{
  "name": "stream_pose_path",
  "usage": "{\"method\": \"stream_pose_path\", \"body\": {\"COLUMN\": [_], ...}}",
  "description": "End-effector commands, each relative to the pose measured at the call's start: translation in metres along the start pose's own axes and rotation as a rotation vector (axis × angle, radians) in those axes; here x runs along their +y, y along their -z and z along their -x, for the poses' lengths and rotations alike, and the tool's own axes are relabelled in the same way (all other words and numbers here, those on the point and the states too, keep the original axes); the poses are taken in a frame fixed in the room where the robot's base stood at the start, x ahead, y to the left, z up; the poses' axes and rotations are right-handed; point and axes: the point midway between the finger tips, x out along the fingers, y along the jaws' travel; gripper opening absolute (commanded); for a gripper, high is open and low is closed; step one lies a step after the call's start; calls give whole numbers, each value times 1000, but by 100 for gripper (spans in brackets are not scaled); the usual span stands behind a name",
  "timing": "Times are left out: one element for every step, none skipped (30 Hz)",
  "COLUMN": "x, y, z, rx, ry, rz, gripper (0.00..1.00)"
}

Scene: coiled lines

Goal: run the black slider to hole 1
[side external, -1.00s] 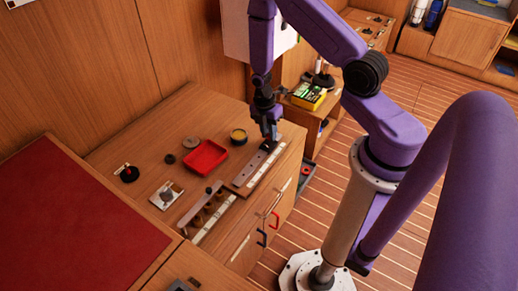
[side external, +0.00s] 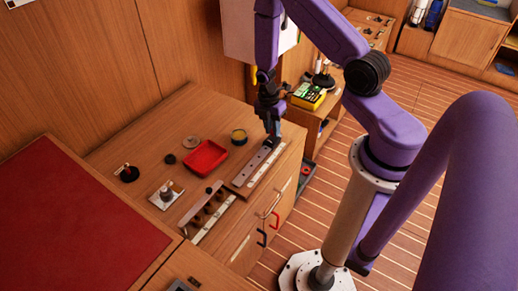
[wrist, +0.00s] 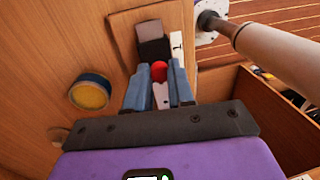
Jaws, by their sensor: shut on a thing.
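The grey slide rail (side external: 251,167) lies near the right edge of the cabinet top, with several dark holes along it and a white strip beside it. My gripper (side external: 274,141) is at its far right end. In the wrist view my gripper (wrist: 159,88) has its blue-grey fingers closed around a red knob (wrist: 159,71). The black slider (wrist: 153,49) shows as a dark block against the knob, on the rail. A white label marked 1 (wrist: 177,45) is beside the slider. The fingers hide part of the rail, and I cannot tell whether the slider is exactly over a hole.
A second rail with a black knob (side external: 209,190) lies to the left. A red tray (side external: 205,157), a yellow-topped tin (side external: 239,136) and a small plate with a metal post (side external: 167,195) stand on the top. An open drawer (wrist: 275,125) is at the right in the wrist view.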

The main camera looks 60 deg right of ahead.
Motion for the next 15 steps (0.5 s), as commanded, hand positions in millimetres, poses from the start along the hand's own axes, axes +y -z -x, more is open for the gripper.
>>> {"method": "stream_pose_path", "body": {"x": [1,1,1,1,1,1,1,1,1,2,2,2,2,2,2], "y": [0,0,0,0,0,0,0,0,0,0,0,0,0,0,0], "z": [0,0,0,0,0,0,0,-1,-1,-2,-3,-4,-4,-5,-6], "rx": [0,0,0,0,0,0,0,0,0,0,0,0,0,-1,-1], "ry": [-4,-4,-4,-4,-4,-4,-4,-4,-3,-3,-3,-3,-3,-3,-3], "rz": [0,0,0,0,0,0,0,-1,-1,-1,-1,-1,-1,-1,0], "gripper": [0,0,0,0,0,0,0,0,0,0,0,0,0,0,0]}}
